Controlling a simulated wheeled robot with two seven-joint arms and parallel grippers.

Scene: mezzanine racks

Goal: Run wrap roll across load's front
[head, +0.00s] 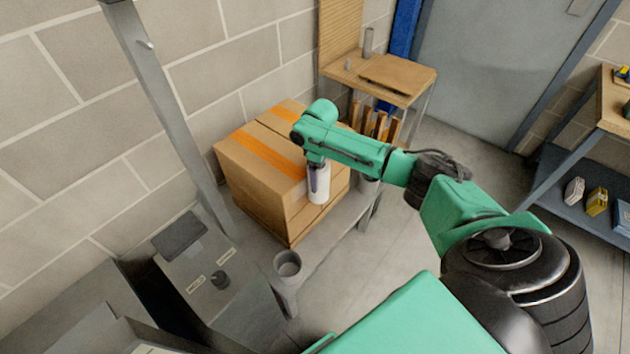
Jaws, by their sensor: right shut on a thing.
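The load is a cardboard box (247,175) with an orange tape stripe across its top, and it sits on a grey stand (328,228) against the block wall. The wrap roll (319,186) is a white cylinder, held upright at the box's front right face. My right gripper (317,168) is shut on the wrap roll from above; its fingers are mostly hidden by the arm and the roll. I cannot tell whether the roll touches the box. My left gripper is not in view.
A grey post (165,95) rises left of the box, beside a control unit (195,265) with a knob. A small wooden table (400,75) is behind, and a shelf rack (575,170) stands at right. Floor between is clear.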

